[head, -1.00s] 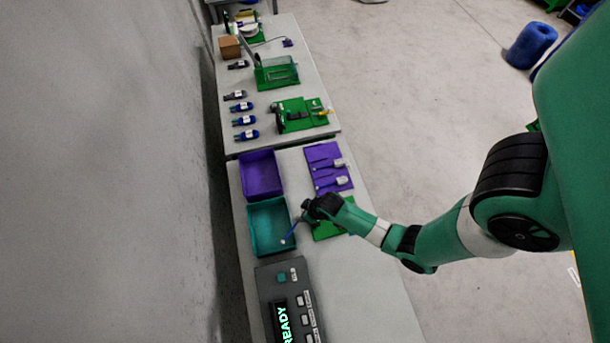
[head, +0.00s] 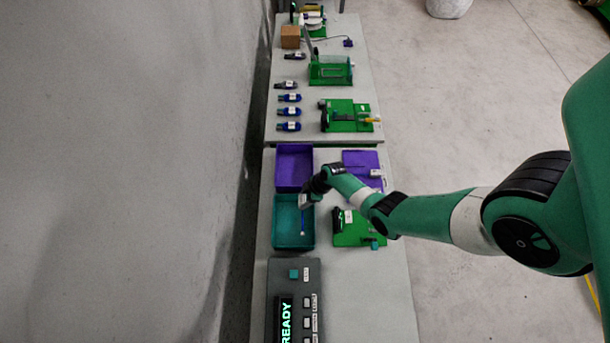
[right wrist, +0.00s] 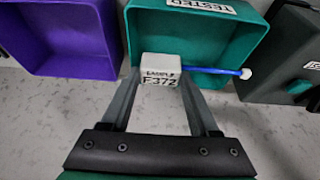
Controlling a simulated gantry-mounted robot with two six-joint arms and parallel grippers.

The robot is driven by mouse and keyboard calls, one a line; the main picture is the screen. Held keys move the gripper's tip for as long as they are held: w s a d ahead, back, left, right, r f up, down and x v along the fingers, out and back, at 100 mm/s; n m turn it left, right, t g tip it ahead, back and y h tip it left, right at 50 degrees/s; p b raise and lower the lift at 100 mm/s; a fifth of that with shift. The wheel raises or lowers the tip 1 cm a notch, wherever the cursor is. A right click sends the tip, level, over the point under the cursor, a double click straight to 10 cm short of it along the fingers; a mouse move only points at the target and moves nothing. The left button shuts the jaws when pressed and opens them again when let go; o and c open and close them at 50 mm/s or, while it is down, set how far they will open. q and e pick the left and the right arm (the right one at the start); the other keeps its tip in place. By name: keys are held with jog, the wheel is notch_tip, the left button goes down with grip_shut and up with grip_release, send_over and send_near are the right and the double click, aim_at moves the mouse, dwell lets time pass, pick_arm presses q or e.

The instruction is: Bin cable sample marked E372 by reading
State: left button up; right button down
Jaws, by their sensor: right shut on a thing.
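The cable sample is a blue cable (right wrist: 215,70) with a white tag (right wrist: 160,70) reading "SAMPLE" and what looks like E372. My right gripper (right wrist: 158,88) is shut on the tag, and the cable sticks out to the right to a white end. The cable (head: 303,222) also shows in the head view, over the teal bin (head: 280,238). The teal bin (right wrist: 140,30) carries a label reading "TESTED". My right gripper (head: 308,198) is above that bin's right part in the head view. My left gripper is not in view.
A purple bin (head: 294,168) stands behind the teal one. A grey console (head: 285,290) showing READY stands in front. A green fixture (head: 355,235) and a purple board (head: 360,158) lie to the right. Several blue tagged items (head: 288,112) lie on the far table.

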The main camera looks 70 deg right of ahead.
jog(key=shift+f+b, duration=4.95)
jog(key=shift+f, duration=0.05)
jog(key=shift+f+b, duration=1.5)
jog(key=shift+c, duration=0.3)
grip_release()
notch_tip(320, 180, up, 12)
jog(key=p, duration=1.2)
jog(key=shift+r, duration=0.15)
